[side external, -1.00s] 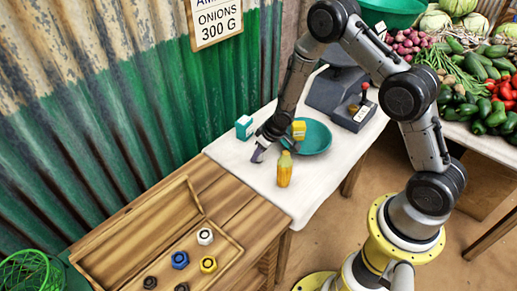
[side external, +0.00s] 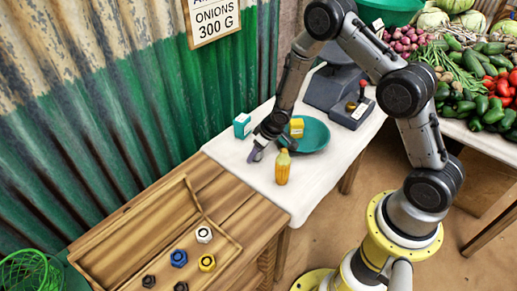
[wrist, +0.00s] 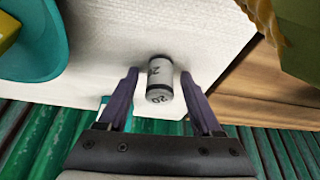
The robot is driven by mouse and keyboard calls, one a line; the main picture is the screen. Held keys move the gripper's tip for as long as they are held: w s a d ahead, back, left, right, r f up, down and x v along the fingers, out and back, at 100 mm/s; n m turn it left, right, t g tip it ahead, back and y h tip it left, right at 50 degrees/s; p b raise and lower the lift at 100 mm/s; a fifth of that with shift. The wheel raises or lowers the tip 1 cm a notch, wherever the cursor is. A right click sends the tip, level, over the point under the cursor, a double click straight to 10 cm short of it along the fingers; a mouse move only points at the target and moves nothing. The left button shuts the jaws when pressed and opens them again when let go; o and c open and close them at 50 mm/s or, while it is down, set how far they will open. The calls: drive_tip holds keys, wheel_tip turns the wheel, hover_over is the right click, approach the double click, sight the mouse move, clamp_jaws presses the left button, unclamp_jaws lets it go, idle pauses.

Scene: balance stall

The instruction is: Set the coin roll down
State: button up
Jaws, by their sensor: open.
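The coin roll (wrist: 159,80) is a short white cylinder with dark bands and printed marks. In the wrist view it rests on the white cloth (wrist: 105,30), between the tips of my gripper (wrist: 160,100). The two purple fingers are open, with a gap showing on each side of the roll. In the side view my gripper (side external: 256,154) is low over the cloth, near its left edge. The roll is not clear to see there. I cannot tell for sure whether it stands or lies.
A yellow bottle (side external: 282,168) stands close to the right of my gripper. A teal dish (side external: 314,136), a yellow box (side external: 296,127) and a teal box (side external: 242,125) are nearby. A wooden tray (side external: 133,238) with several nuts is at the lower left. The corrugated wall (side external: 150,90) runs behind.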

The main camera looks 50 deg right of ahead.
drive_tip(key=s+d+r+h, duration=0.1)
drive_tip(key=s+r, duration=0.3)
drive_tip(key=r, duration=0.5)
drive_tip(key=s+d+r+m+t+h, duration=0.1)
drive_tip(key=s+r, duration=0.2)
drive_tip(key=r, duration=0.5)
drive_tip(key=s+d+r+h, duration=0.1)
drive_tip(key=s+r, duration=0.3)
drive_tip(key=r, duration=0.5)
drive_tip(key=s+a+r+y, duration=0.1)
drive_tip(key=s+a+r, duration=0.2)
drive_tip(key=s, duration=0.6)
drive_tip(key=s+a+r+y, duration=0.1)
drive_tip(key=s+a+r, duration=0.2)
drive_tip(key=s, duration=0.7)
drive_tip(key=shift+v, duration=0.75)
